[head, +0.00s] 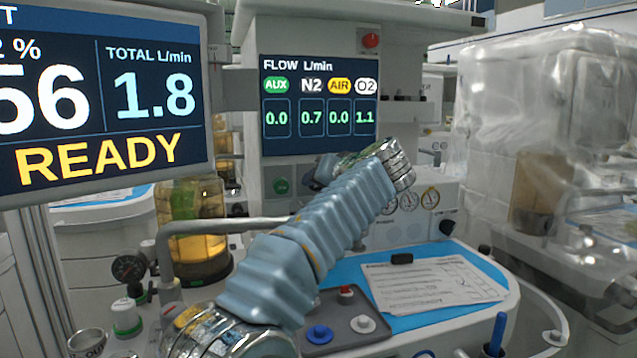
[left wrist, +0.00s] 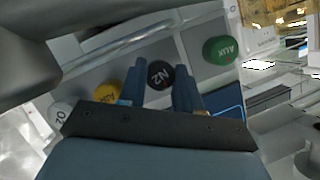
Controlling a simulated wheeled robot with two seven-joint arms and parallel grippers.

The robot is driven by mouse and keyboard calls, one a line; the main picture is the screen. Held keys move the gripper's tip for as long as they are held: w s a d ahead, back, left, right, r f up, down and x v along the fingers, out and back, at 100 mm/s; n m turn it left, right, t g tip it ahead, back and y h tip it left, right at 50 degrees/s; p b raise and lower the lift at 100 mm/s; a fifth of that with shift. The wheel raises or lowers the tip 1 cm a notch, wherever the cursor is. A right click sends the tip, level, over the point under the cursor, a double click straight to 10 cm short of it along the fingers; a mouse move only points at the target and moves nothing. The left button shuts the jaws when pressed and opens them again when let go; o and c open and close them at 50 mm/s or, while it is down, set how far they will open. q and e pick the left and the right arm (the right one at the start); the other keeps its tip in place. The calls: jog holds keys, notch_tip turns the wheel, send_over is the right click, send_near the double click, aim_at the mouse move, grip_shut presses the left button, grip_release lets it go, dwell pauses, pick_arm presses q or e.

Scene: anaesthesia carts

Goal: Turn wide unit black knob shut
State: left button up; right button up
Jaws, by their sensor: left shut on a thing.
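The black N2 knob (left wrist: 160,75) is in the left wrist view, on the unit's light panel between the yellow AIR knob (left wrist: 108,92) and the green AUX knob (left wrist: 220,50). The two blue fingers of my left gripper (left wrist: 158,80) are shut on the black knob, one on each side. In the head view my left wrist hides the black knob and most of the gripper (head: 328,168). The flow display (head: 319,104) above reads N2 0.7, O2 1.1, AUX and AIR 0.0. My right gripper is not in view.
A large monitor (head: 105,95) at the left reads READY and total 1.8. The green AUX knob also shows in the head view (head: 281,187). A paper sheet (head: 430,284) lies on the blue worktop mat. A plastic-covered unit (head: 545,110) stands at the right.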

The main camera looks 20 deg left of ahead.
pick_arm(q)
jog(key=shift+m+y, duration=0.6)
jog(key=shift+m, duration=0.3)
jog(key=shift+f, duration=0.1)
jog(key=o, duration=1)
jog(key=shift+o, duration=0.2)
jog(key=shift+d, duration=0.15)
jog(key=v, duration=1.3)
jog(key=shift+d+b, duration=0.3)
jog(key=shift+s, duration=0.1)
